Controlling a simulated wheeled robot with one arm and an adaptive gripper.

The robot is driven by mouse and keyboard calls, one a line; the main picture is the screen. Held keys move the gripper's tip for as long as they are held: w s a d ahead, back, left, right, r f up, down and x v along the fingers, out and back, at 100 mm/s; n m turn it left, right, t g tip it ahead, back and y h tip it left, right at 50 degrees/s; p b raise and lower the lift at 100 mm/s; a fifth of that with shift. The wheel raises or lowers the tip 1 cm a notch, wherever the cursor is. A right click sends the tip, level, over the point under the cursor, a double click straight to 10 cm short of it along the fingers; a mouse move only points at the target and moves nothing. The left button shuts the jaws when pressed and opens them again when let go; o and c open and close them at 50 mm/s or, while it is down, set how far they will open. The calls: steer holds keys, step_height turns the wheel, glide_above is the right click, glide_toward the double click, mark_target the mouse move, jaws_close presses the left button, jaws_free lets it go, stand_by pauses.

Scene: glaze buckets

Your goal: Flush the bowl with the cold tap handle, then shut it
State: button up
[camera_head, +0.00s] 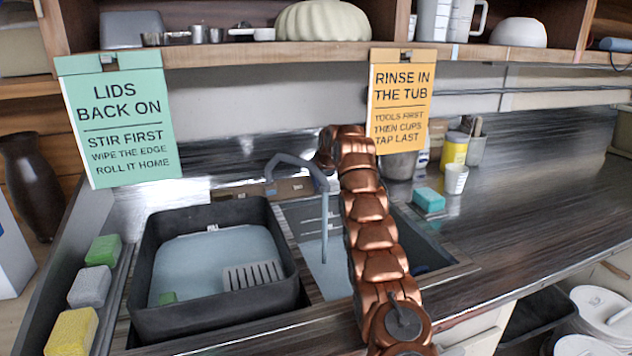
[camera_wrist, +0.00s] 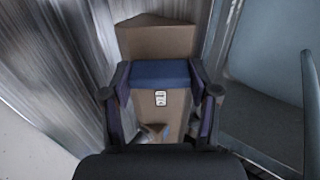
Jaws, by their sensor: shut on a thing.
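In the wrist view my gripper (camera_wrist: 160,125) has its two dark fingers closed on either side of a blue tap handle (camera_wrist: 160,72) with a small white label, on a brown block. In the head view my copper-coloured arm hides the gripper and the handle. The grey-blue tap spout (camera_head: 297,165) arches over the sink bowl (camera_head: 300,212), and its edge shows at the right of the wrist view (camera_wrist: 308,105). A thin blue stream (camera_head: 324,228) hangs straight down from the spout into the bowl.
A dark tub (camera_head: 160,320) with pale liquid and a slotted grey piece stands left of the bowl. Green, grey and yellow sponges (camera_head: 90,287) lie at far left. A turquoise block (camera_head: 429,200) and a white cup (camera_head: 455,179) stand right. The right counter is mostly clear.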

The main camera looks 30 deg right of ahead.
steer(key=shift+w+a+r, duration=0.1)
steer(key=shift+a, duration=0.05)
steer(key=o, duration=1)
steer(key=shift+o, duration=0.7)
steer(key=v, duration=0.7)
steer(key=shift+s+r, duration=0.3)
steer(key=shift+s, duration=0.05)
